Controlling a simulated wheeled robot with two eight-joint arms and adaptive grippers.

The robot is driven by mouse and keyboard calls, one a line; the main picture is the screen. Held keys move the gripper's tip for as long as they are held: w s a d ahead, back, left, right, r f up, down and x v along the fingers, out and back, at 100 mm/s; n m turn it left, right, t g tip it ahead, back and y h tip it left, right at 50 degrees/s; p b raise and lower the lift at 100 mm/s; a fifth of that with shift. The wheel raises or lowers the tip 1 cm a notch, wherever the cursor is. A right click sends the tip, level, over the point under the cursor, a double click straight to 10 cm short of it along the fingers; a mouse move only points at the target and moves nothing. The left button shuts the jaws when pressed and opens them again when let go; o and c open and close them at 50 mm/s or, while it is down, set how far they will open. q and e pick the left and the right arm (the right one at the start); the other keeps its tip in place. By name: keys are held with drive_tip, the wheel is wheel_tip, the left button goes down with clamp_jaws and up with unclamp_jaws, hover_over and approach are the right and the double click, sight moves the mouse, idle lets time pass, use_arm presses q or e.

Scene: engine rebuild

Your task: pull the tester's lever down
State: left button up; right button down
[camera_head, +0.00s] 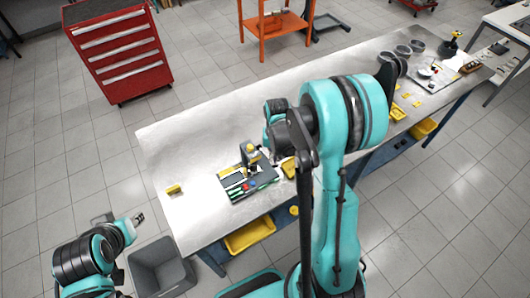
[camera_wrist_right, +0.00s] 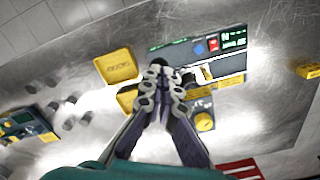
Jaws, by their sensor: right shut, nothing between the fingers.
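The tester (camera_head: 262,178) stands on the steel bench, a dark base with green strips, red and blue buttons and an upright yellow-and-black part. In the right wrist view its dark panel (camera_wrist_right: 228,64) lies just beyond the fingers, with a yellow block and round knob below it. A pale bar at the panel's near end may be the lever; I cannot tell for sure. My right gripper (camera_wrist_right: 168,75) is shut and empty, its tips over or beside that end; contact is unclear. My left gripper (camera_head: 139,218) is off the bench's left end, its fingers too small to read.
Cups and yellow pieces occupy the far right. The bench's back left is clear. A grey bin (camera_head: 160,268) stands on the floor.

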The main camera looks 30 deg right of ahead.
drive_tip(key=shift+s+f+b, duration=0.15)
drive_tip(key=shift+f+b, duration=0.3)
drive_tip(key=shift+f, duration=0.15)
drive_tip(key=shift+s+f+b, duration=0.1)
drive_tip(key=shift+f+b, duration=0.7)
drive_tip(key=shift+b, duration=0.1)
drive_tip(key=shift+f, duration=0.1)
drive_tip(key=shift+f+b, duration=0.65)
drive_tip(key=shift+b, duration=0.1)
drive_tip(key=shift+r, duration=0.25)
drive_tip(key=shift+w+r+p, duration=0.15)
drive_tip(key=shift+r+p, duration=1.55)
drive_tip(key=shift+r, duration=0.75)
drive_tip(key=shift+w+r+p, duration=0.15)
drive_tip(key=shift+r+p, duration=1.55)
drive_tip(key=shift+r, duration=0.75)
